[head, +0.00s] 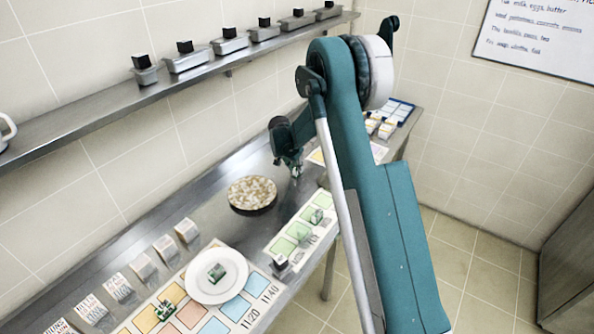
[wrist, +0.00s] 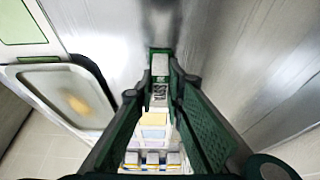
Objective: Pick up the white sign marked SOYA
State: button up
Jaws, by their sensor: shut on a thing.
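My gripper (head: 296,173) hangs above the counter beyond the bowl, near the middle of the head view. In the wrist view its green fingers (wrist: 160,68) are closed on a small pale thing, which looks like the white sign (wrist: 160,66). Dark marks show just below it, too small to read. In the head view the held thing is too small to make out. Several white lettered blocks (head: 118,287) stand in a row along the counter's left part; I cannot read SOYA on any of them.
A bowl of pale pieces (head: 252,194) stands on the steel counter (head: 205,205). A white plate (head: 216,275) with a green item sits on a coloured mat. A green-squared mat (head: 300,232) lies to its right. Small boxes (head: 387,129) stand at the far end. A wall shelf (head: 105,95) holds several tins.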

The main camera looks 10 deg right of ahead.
jog(key=shift+r, duration=0.15)
jog(key=shift+r, duration=4.85)
